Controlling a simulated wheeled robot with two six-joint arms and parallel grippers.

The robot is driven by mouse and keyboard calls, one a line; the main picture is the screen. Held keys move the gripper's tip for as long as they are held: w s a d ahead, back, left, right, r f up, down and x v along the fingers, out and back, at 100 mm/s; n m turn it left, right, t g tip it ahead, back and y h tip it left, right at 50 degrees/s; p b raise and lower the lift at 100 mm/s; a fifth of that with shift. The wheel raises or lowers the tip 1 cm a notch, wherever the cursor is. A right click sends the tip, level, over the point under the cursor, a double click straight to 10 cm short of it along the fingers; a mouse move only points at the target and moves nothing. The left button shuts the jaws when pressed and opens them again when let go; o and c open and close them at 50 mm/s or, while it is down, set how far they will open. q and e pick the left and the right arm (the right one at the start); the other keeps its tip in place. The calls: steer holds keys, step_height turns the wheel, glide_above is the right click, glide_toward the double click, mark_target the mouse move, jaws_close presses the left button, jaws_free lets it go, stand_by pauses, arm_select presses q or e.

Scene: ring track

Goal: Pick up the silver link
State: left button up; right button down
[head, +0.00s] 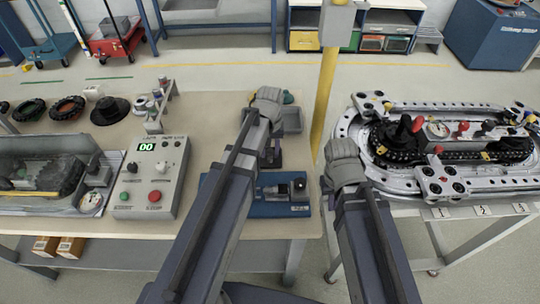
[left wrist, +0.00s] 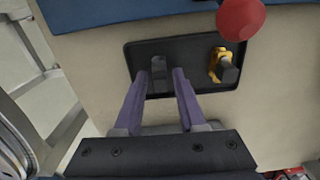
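A dark grey link (left wrist: 158,70), which I take to be the silver link, stands in a black tray (left wrist: 200,88) in the left wrist view. My left gripper (left wrist: 160,76) is open, its two purple fingers apart with their tips on either side of the link in the picture. I cannot tell whether they touch it.
A yellow link (left wrist: 222,67) stands in the same tray. A red knob (left wrist: 240,18) rises close by. A blue-based device (head: 285,208) sits on the near side. A control box (head: 152,177) is at left, the ring track (head: 447,205) at right. A yellow post (head: 325,95) stands behind.

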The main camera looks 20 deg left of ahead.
mark_target(270, 150)
arm_select(q)
jaws_close()
steer(key=shift+r, duration=0.1)
stand_by(0.4)
step_height(270, 150, up, 10)
steer(key=p, duration=1)
